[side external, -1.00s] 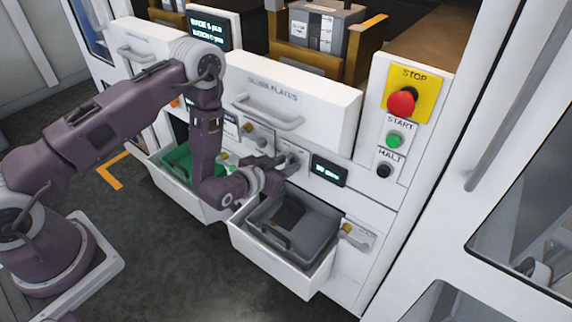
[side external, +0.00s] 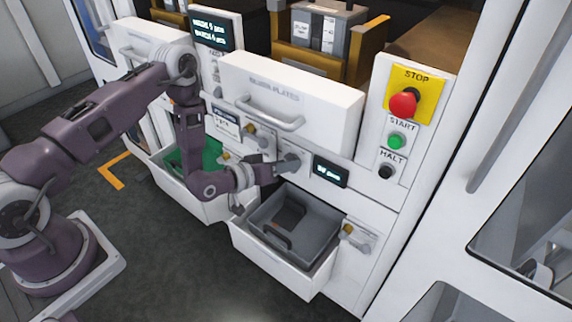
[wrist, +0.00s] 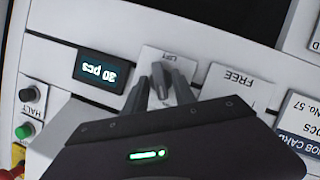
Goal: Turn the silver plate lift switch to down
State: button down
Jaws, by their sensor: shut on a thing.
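The silver plate lift switch is a small grey lever (wrist: 159,78) on a white plate marked LIFT (wrist: 168,58), upside down in the wrist view. My gripper (wrist: 160,92) has one finger on each side of the lever and is shut on it. In the side external view my gripper (side external: 272,170) reaches the panel below the white SILVER PLATES drawer (side external: 290,98), left of a small display (side external: 330,172). The fingers and wrist hide most of the switch there, and I cannot read its exact angle.
An open white drawer with a grey tray (side external: 268,238) sticks out below my gripper. Another open drawer with a green tray (side external: 207,152) is to the left. A FREE plate (wrist: 238,84) neighbours the switch. STOP (side external: 403,103), START and HALT buttons are to the right.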

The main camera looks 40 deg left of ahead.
dwell(0.4)
jog(key=c, duration=1.4)
grip_release()
jog(key=v, duration=0.7)
jog(key=s+a+r+m+g+y, duration=0.2)
jog(key=s+r+m+g, duration=0.1)
jog(key=r, duration=0.5)
jog(key=s+a+r+m+g+y, duration=0.1)
jog(key=s+a+r+m+g, duration=0.2)
jog(key=r, duration=0.6)
jog(key=s+d+r+n+g, duration=0.1)
jog(key=s+r, duration=0.4)
jog(key=s, duration=0.6)
jog(key=s+d+r+g, duration=0.1)
jog(key=s+d+r, duration=0.1)
jog(key=s+r, duration=0.4)
jog(key=s, duration=0.5)
jog(key=shift+s+d+n, duration=0.25)
jog(key=shift+d+n, duration=0.1)
jog(key=shift+n, duration=0.05)
